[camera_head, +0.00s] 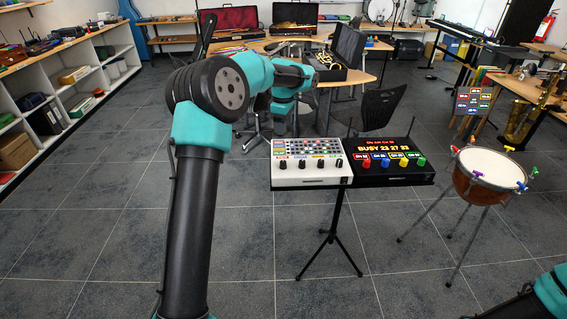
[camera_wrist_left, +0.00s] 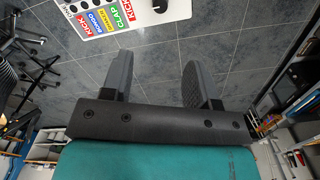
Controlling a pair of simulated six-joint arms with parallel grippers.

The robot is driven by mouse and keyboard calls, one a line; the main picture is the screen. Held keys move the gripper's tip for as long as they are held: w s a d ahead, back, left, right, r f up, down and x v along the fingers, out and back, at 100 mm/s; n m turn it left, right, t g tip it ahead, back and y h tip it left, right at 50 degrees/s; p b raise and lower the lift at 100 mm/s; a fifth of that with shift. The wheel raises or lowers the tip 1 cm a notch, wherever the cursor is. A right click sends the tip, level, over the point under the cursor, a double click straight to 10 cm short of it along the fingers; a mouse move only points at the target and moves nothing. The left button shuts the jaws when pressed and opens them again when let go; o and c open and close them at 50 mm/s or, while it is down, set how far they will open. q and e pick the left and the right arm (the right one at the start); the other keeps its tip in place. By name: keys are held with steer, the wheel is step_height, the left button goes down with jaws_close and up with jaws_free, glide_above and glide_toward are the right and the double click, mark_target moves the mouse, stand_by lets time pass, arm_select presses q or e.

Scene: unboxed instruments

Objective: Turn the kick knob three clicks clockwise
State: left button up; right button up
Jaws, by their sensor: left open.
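A white drum machine (camera_head: 308,178) with a grid of coloured pads and a row of black knobs stands on a stand; the knob labels are too small to read in the head view. In the left wrist view the corner of its white panel (camera_wrist_left: 135,20) shows at the top, with coloured labels, one reading KICK (camera_wrist_left: 82,22), and one black knob (camera_wrist_left: 160,5) cut by the top edge. My left gripper (camera_wrist_left: 158,82) is open, its two fingers apart and empty, with only floor between them; the panel lies beyond the fingertips, untouched. My right gripper is not in view.
A drum (camera_head: 487,185) on legs stands further right. White shelves (camera_head: 60,105) line the left wall. The floor in front is clear.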

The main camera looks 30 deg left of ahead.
mark_target(283, 161)
arm_select(q)
step_height(283, 161, down, 17)
steer(key=shift+r, duration=0.1)
stand_by(0.5)
steer(key=shift+c, duration=0.3)
steer(key=c, duration=0.9)
steer(key=shift+o, duration=0.2)
steer(key=shift+m, duration=0.4)
steer(key=m, duration=0.7)
steer(key=shift+m, duration=0.4)
steer(key=m, duration=0.9)
